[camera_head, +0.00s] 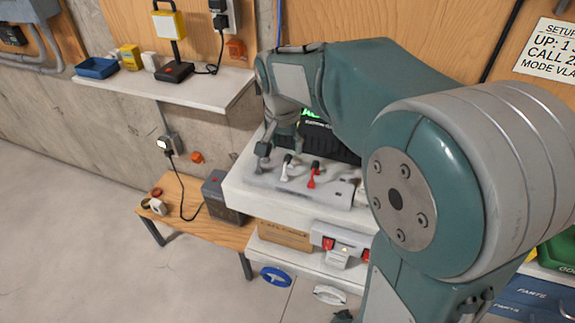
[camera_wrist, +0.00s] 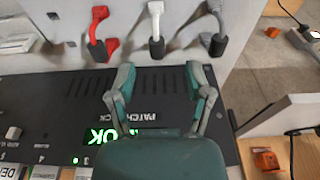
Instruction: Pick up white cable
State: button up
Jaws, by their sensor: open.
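The white cable (camera_wrist: 156,22) stands in a black holder at the top middle of the wrist view, between a red cable (camera_wrist: 98,25) and a grey cable (camera_wrist: 217,25). In the head view the white cable (camera_head: 286,168) stands on the pale ledge, left of the red cable (camera_head: 313,174). My gripper (camera_wrist: 160,76) is open and empty, its fingers spread to either side of the white cable's line in the wrist view. The fingertips look short of the cable, with a visible gap. My gripper (camera_head: 284,140) is small and partly hard to make out in the head view.
A black patch deck (camera_wrist: 60,105) with a lit green OK display lies under my gripper. A wooden bench (camera_head: 185,215) stands low to the left, and a wall shelf (camera_head: 200,85) holds a lamp and small boxes. Open floor lies at the lower left.

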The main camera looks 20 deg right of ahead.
aim_at(287, 157)
jog(key=f, duration=0.5)
jog(key=shift+w+d, duration=0.2)
jog(key=shift+d, duration=0.05)
grip_shut()
